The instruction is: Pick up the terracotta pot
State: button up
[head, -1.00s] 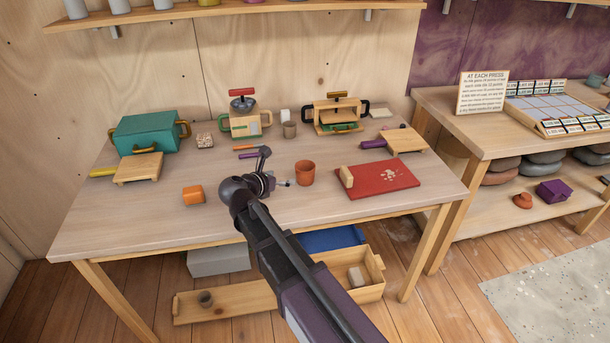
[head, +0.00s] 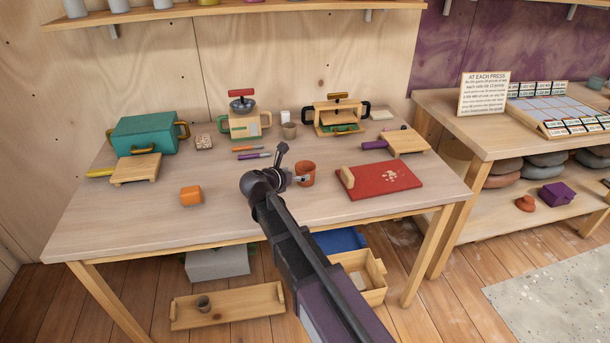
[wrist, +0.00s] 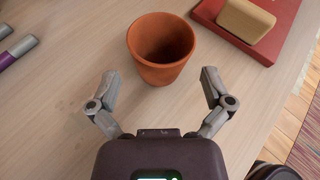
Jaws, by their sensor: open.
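The terracotta pot (head: 307,175) stands upright on the wooden table, left of the red board. My gripper (head: 297,179) is beside the pot's left side in the head view and hides part of it. In the wrist view the empty pot (wrist: 160,72) shows its open rim. My gripper (wrist: 160,88) is open there, its two fingers spread wide to either side of the pot's near edge. The fingers do not visibly touch the pot.
The red board (head: 385,180) with a tan block (wrist: 246,20) lies close to the pot's right. Markers (head: 254,155) lie behind my arm. An orange block (head: 190,196) sits at the left. A cup (head: 289,130) and presses stand at the back. The table's front left is clear.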

aim_at(305, 166)
jog(key=shift+b+x, duration=1)
jog(key=shift+x, duration=1.65)
jog(key=shift+s, duration=0.1)
jog(key=c, duration=0.9)
jog(key=shift+r, duration=0.15)
notch_tip(305, 166, up, 2)
jog(key=shift+r+p, duration=0.1)
jog(key=shift+p, duration=1.15)
jog(key=shift+r+p, duration=0.75)
jog(key=shift+p, duration=0.05)
jog(key=s, duration=1)
jog(key=s+d+r+p, duration=0.1)
jog(key=s, duration=0.5)
